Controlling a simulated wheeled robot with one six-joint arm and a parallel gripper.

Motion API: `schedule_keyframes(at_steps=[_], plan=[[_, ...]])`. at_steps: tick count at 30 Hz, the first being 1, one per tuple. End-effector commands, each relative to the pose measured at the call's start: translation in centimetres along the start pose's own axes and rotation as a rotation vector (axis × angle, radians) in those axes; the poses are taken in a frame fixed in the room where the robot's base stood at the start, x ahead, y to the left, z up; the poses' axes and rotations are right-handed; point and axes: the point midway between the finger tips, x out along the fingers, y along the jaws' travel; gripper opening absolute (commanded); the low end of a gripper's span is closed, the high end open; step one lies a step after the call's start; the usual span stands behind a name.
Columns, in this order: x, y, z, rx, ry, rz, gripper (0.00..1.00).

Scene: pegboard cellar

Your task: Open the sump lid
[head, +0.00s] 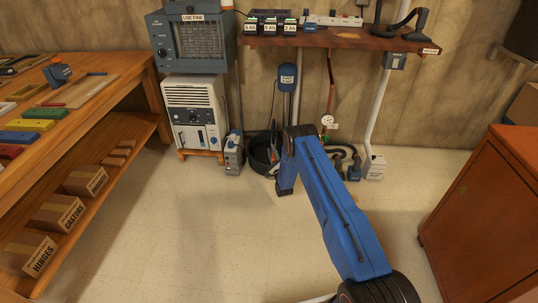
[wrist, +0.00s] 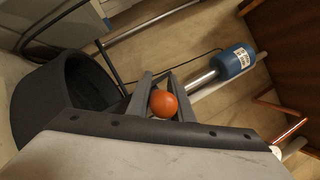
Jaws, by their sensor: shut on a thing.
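In the wrist view, my gripper (wrist: 160,98) has its two grey fingers closed on an orange ball-shaped knob (wrist: 164,103). A round black tub (wrist: 38,105), which looks like the sump, stands just left of the fingers, and its dark inside shows. The tub also shows in the head view (head: 259,158), on the floor by the back wall, partly behind my blue arm. I cannot make out the lid clearly or tell its angle. The head view hides my gripper behind the arm.
A blue labelled cylinder (wrist: 237,61) on a metal shaft stands close to the gripper; it also shows against the wall (head: 287,77). A grey box (head: 233,154) and white appliance (head: 195,112) stand left of the tub. Pipes and hoses lie right. The floor in front is clear.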

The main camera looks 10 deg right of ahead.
Motion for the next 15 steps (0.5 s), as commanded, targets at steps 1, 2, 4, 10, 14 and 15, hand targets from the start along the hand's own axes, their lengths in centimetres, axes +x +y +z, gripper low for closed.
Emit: schedule_keyframes(at_steps=[1,2,4,10,14,15], plan=[[0.0,-0.3,-0.2,-0.001,-0.001,-0.002,0.0],[-0.1,-0.4,-0.4,-0.001,-0.001,-0.002,0.0],[-0.1,-0.6,-0.7,-0.001,-0.001,-0.002,0.0],[-0.3,-1.1,-1.1,-0.002,-0.002,-0.003,0.0],[-0.3,-1.2,-1.3,-0.002,-0.002,-0.004,0.0],[-0.3,-1.2,-1.3,-0.002,-0.002,-0.005,0.0]])
